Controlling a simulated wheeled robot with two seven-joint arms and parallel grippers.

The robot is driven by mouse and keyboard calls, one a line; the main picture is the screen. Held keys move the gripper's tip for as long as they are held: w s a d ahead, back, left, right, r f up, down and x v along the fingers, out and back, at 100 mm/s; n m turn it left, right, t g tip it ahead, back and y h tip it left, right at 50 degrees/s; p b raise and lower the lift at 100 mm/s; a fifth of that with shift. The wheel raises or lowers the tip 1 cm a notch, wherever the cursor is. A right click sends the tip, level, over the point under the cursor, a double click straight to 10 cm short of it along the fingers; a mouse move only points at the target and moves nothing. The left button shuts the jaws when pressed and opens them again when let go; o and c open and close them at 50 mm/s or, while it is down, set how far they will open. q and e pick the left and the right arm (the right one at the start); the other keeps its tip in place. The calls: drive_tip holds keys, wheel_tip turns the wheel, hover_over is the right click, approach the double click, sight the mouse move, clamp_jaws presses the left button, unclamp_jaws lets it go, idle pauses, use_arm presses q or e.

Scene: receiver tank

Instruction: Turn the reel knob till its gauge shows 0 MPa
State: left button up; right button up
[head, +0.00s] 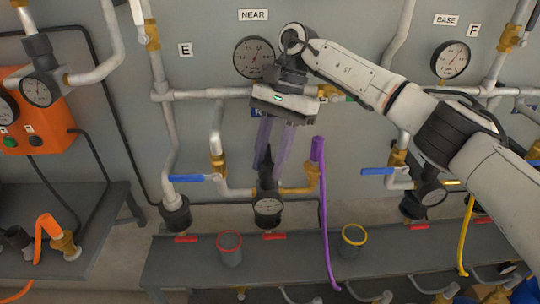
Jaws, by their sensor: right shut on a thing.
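My right gripper (271,170) reaches down from the upper right, its pale purple fingers either side of a black knob (266,178), and is shut on it. The knob stands above a round white-faced gauge (267,208) on the grey bench; its needle is too small to read. A blue label (257,112) beginning with R is mostly hidden behind the gripper body, so I cannot confirm it says reel. My left gripper is not in view.
A purple hose (324,215) hangs just right of the gripper. A red-rimmed cup (230,248) and a yellow-rimmed cup (353,240) stand on the bench. A NEAR gauge (253,57) is on the wall above. Blue-handled valves (188,178) flank the knob.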

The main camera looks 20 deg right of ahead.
drive_tip(key=shift+n, duration=0.5)
drive_tip(key=o, duration=1.1)
drive_tip(key=shift+c, duration=0.2)
